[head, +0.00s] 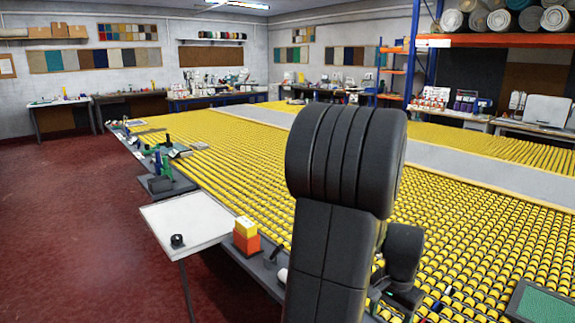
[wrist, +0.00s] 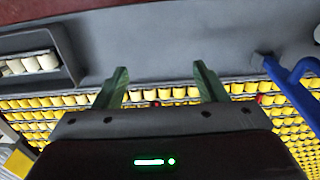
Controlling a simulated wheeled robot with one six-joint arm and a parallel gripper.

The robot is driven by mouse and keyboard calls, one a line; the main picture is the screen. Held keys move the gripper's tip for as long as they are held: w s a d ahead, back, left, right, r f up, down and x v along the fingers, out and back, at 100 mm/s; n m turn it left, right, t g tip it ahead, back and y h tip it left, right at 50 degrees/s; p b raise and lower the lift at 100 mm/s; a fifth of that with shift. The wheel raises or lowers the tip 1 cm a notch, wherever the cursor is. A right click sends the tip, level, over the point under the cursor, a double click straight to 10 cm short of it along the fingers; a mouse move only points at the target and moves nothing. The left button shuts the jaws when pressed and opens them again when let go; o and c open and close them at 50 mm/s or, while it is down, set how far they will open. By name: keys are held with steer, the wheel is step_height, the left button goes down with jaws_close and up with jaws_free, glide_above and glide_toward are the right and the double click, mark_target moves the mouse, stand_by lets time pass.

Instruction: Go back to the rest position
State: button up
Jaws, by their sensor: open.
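In the wrist view, my gripper (wrist: 160,74) shows as two green fingers standing well apart. Nothing is between them. Beyond the fingertips lies a plain grey strip, with yellow rollers below it. In the head view, my dark arm rises in the middle and covers part of the roller table (head: 480,225). The gripper cannot be made out clearly there.
A blue-handled tool (wrist: 292,88) lies right of the fingers, and a dark tray (wrist: 68,50) is at left. A white side table (head: 190,218) bears a black roll (head: 177,240). A yellow-and-orange stack (head: 246,240) stands beside it. Red floor (head: 75,215) is open at left.

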steer(key=f, duration=0.8)
steer(key=shift+w+d, duration=0.1)
steer(key=shift+w, duration=0.15)
steer(key=shift+w+r, duration=0.15)
steer(key=shift+r, duration=1.25)
steer(key=shift+r, duration=0.1)
